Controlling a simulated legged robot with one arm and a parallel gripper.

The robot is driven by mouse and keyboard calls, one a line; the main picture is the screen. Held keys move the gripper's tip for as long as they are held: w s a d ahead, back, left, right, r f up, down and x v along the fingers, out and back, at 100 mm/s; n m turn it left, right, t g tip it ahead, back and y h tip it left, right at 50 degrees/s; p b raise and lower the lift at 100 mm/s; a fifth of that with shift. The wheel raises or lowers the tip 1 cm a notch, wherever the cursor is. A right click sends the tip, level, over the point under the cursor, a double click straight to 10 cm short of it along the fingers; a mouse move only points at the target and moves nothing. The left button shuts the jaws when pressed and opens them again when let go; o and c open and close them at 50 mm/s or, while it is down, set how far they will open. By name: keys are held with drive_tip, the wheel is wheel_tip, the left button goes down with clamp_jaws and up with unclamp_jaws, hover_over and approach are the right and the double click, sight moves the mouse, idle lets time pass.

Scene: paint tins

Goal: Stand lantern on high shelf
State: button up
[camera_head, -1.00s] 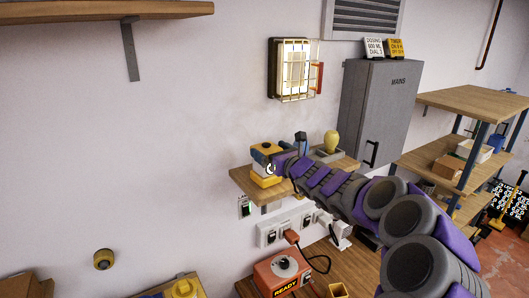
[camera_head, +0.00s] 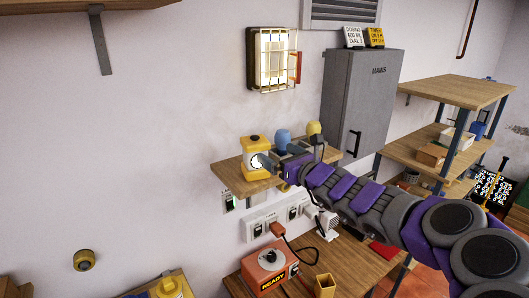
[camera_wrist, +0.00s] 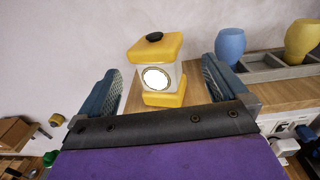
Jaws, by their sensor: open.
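The lantern (camera_head: 255,153), yellow with a pale middle, a round white face and a dark knob, stands upright near the left end of a small wooden wall shelf (camera_head: 230,180). It also shows in the wrist view (camera_wrist: 157,75). My gripper (camera_head: 268,163) is at the shelf's front, just right of the lantern in the head view. In the wrist view my gripper (camera_wrist: 166,84) is open, with the lantern ahead between its two fingers and no contact visible. Another, higher wooden shelf (camera_head: 60,5) on a metal bracket is cut off at the head view's upper left.
A grey tray (camera_wrist: 265,70) holding a blue vessel (camera_wrist: 230,55) and a yellow vessel (camera_wrist: 301,40) stands right of the lantern. Sockets (camera_head: 262,226) and an orange box (camera_head: 268,268) are below. A grey cabinet (camera_head: 362,100) stands right. The wall at left is mostly bare.

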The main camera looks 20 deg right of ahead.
drive_tip(key=s+a+r+n+g+y, duration=0.1)
drive_tip(key=s+a+n+y, duration=0.15)
drive_tip(key=a+n, duration=0.4)
drive_tip(key=s+a+r+n+g+y, duration=0.2)
drive_tip(key=a+n+y, duration=0.1)
drive_tip(key=a, duration=0.6)
drive_tip(key=s+a+f+n+g+y, duration=0.1)
drive_tip(key=s+a+f+n+g, duration=0.25)
drive_tip(key=s+a+n, duration=0.35)
drive_tip(key=s+a+f+n+g+y, duration=0.1)
drive_tip(key=s+a+f+n+g, duration=0.2)
drive_tip(key=s+a+n+g, duration=0.35)
drive_tip(key=s+a+f+n+g+h, duration=0.2)
drive_tip(key=s+f+n+g+h, duration=0.3)
drive_tip(key=s+f, duration=0.55)
drive_tip(key=s+d+f+n+h, duration=0.2)
drive_tip(key=s+d+h, duration=0.1)
drive_tip(key=s+d, duration=0.4)
drive_tip(key=s+d+f+n+g+h, duration=0.1)
drive_tip(key=s+d+f+n+h, duration=0.1)
drive_tip(key=s+d, duration=0.5)
drive_tip(key=shift+f+n+h, duration=0.35)
drive_tip(key=shift+n+h, duration=0.3)
drive_tip(key=shift+n, duration=0.15)
